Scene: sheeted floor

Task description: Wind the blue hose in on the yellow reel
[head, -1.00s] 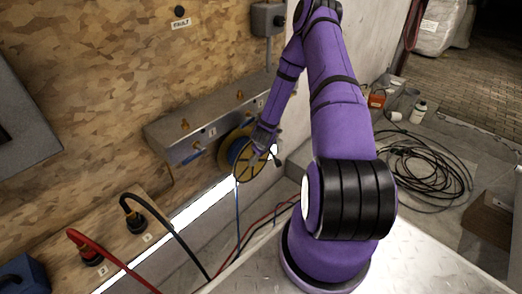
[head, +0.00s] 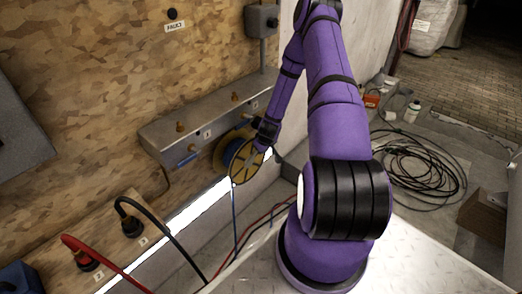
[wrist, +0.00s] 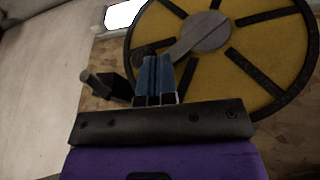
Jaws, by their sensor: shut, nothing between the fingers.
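The yellow reel (head: 240,173) with dark spokes is mounted on its side below the grey wall shelf. Blue hose (head: 229,152) is wound behind its yellow face, and a blue length (head: 234,212) hangs from it toward the floor. In the wrist view the yellow face (wrist: 180,72) shows a grey hub with a grey crank arm (wrist: 190,42) pointing down-left, toward my fingertips. My gripper (head: 260,146), also in the wrist view (wrist: 154,62), is shut and empty in front of the reel's edge. Its fingers overlap the crank's end, so I cannot tell whether they touch.
Red (head: 105,260) and black cables run across below. A grey box (head: 263,20) hangs above. Coiled black cable (head: 425,170) lies on the floor at right.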

